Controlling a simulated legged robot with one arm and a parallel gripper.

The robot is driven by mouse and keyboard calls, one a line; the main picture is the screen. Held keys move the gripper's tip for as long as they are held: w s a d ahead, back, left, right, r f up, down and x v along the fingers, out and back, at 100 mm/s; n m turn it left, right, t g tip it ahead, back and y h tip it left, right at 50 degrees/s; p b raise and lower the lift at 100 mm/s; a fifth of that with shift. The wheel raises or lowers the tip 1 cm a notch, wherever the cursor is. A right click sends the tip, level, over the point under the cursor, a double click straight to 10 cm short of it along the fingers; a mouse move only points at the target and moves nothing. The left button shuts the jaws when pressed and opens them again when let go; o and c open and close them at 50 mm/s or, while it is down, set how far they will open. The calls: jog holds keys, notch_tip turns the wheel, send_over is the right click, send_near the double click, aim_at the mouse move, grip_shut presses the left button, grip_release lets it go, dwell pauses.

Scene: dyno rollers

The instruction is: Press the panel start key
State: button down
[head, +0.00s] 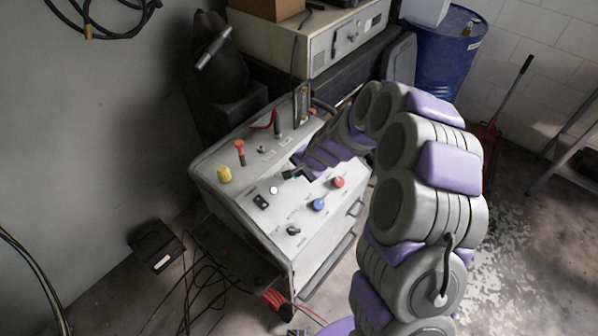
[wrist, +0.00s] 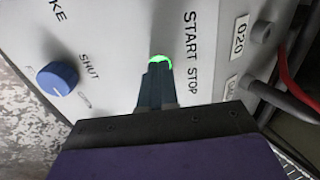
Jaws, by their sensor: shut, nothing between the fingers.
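The start key (wrist: 160,59) shows in the wrist view as a green-lit ring beside the label START STOP on the pale panel (wrist: 115,40). My gripper (wrist: 157,72) is shut and empty, with its fingertips at the key and covering its lower part. I cannot tell whether the tips touch or press it. In the head view my gripper (head: 290,175) reaches down onto the top of the grey control cabinet (head: 235,190), and a small green glow (head: 297,178) shows beside the tips.
A blue knob (wrist: 57,78) marked SHUT is left of my gripper. The cabinet top also holds a red knob (head: 338,182), a yellow knob (head: 224,174), an orange-topped lever (head: 240,152) and a black switch (head: 261,201). Cables lie on the floor at the cabinet's left.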

jog(key=shift+s+d, duration=0.1)
jog(key=shift+s, duration=0.1)
jog(key=p+v, duration=0.4)
jog(key=v, duration=0.9)
jog(key=shift+w+r, duration=0.15)
jog(key=shift+r, duration=0.3)
jog(key=shift+d, duration=0.1)
